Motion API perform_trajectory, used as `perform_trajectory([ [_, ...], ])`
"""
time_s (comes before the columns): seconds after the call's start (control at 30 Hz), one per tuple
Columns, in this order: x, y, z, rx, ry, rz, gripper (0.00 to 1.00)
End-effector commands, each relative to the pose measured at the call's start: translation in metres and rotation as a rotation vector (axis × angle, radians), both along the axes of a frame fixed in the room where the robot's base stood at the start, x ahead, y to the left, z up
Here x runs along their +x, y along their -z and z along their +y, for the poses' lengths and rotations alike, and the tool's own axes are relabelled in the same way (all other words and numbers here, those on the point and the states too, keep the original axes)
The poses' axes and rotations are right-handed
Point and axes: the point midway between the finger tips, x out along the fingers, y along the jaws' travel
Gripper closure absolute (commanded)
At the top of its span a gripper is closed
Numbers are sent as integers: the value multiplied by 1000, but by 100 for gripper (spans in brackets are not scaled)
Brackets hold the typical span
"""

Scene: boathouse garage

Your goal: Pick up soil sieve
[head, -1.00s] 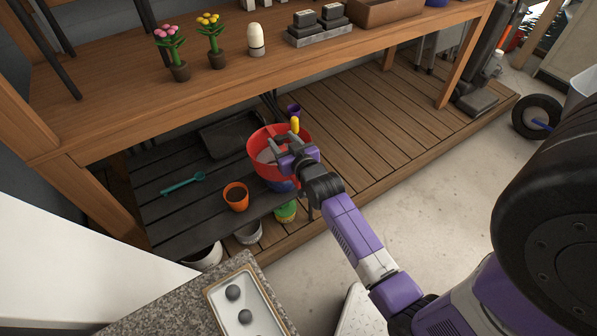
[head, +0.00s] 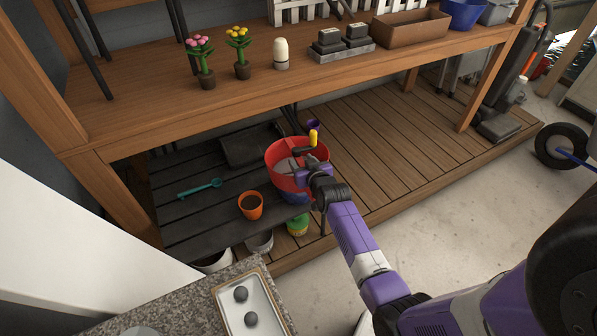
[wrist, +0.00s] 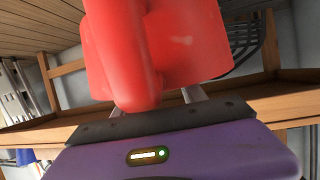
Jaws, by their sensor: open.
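The soil sieve appears to be the red round-walled thing (head: 281,154) on the dark slatted low bench in the head view. Something blue shows just below it. My gripper (head: 298,163) is at its near right side, with the fingers over the rim and partly hidden. In the wrist view, the red wall (wrist: 185,45) fills the upper middle, very close to the gripper. A rounded red part comes down between the two grey fingers, which are apart. I cannot tell whether the fingers touch it.
A yellow-handled tool (head: 314,137) stands by the red wall. An orange pot (head: 250,206) and a teal trowel (head: 200,189) are to its left. The wooden workbench (head: 130,125) overhangs behind. The slatted deck (head: 400,150) is clear at right.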

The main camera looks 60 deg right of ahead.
Motion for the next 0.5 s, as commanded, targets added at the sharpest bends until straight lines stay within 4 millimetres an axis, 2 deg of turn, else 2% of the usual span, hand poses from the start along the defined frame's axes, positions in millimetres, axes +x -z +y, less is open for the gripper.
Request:
perform_trajectory([
  [0.13, 8, 5, -7, 1, 1, 0, 51],
  [0.37, 8, 5, -7, 1, 0, 1, 51],
  [0.5, 8, 5, -7, 1, 0, 1, 79],
])
